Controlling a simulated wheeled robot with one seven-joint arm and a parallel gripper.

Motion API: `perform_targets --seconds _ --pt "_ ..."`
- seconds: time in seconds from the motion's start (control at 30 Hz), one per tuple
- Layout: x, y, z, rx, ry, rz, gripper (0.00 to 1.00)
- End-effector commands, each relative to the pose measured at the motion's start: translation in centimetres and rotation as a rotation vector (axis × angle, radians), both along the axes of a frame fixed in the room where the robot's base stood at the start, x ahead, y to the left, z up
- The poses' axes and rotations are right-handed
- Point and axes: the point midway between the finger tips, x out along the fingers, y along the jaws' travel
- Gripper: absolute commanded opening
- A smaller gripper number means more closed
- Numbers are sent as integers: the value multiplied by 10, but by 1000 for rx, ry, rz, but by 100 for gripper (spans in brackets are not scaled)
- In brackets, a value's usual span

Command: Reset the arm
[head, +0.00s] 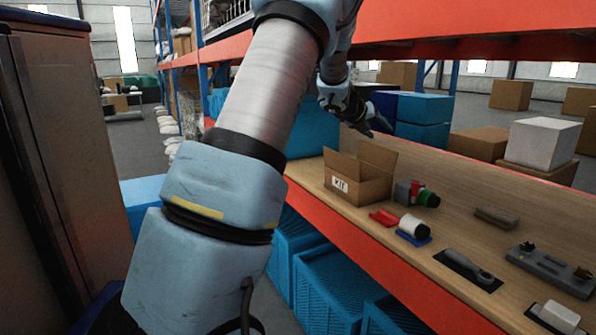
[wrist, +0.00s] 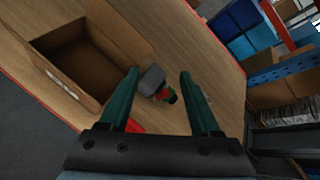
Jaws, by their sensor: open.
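My arm crosses the head view from the lower left to the top. My gripper (head: 372,126) is at its end, raised above the shelf board and behind the open KIT box. In the wrist view my gripper (wrist: 160,85) shows two green fingers wide apart with nothing held between them. Beyond the fingers lies a grey block (wrist: 151,80) close to a green and red item (wrist: 167,95). The fingers appear apart from these items.
The open cardboard KIT box (head: 358,185) stands on the wooden shelf board (head: 470,215), and the box also shows in the wrist view (wrist: 110,48). Several small tools and parts lie right of it. Blue crates (head: 325,290) sit below. An orange beam (head: 480,25) runs overhead.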

Motion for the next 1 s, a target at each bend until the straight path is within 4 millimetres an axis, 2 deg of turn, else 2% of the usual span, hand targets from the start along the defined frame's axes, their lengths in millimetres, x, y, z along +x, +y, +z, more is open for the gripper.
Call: perform_targets --seconds 0.03,0.1,0.17,0.2,0.27,0.3,0.37,0.4,0.47,0.5,0.6,0.7,0.77,0.8,0.9,1.0 --pt "3 39 -2 -126 114 208 64" --pt "0 89 -12 -301 276 495 64" --pt "-11 130 -25 -441 406 727 64" --pt "-23 155 -35 -532 489 877 64" --pt "-45 188 -52 -657 605 1092 64" --pt "-62 208 -63 -738 677 1232 64" --pt "-92 235 -82 -850 779 1439 64" --pt "-115 250 -93 -922 840 1574 64" --pt "-151 269 -111 -1020 924 1774 64" --pt "-175 278 -120 -1083 975 1902 64" --pt "-235 294 -142 -1213 1070 2202 64" --pt "-285 299 -156 -1303 1128 2445 64" --pt "-307 300 -161 -1341 1148 2555 64" --pt "-318 300 -164 1342 -1140 -2576 64" --pt "-334 299 -167 1294 -1088 -2518 64" --pt "-337 299 -168 1287 -1080 -2509 64"
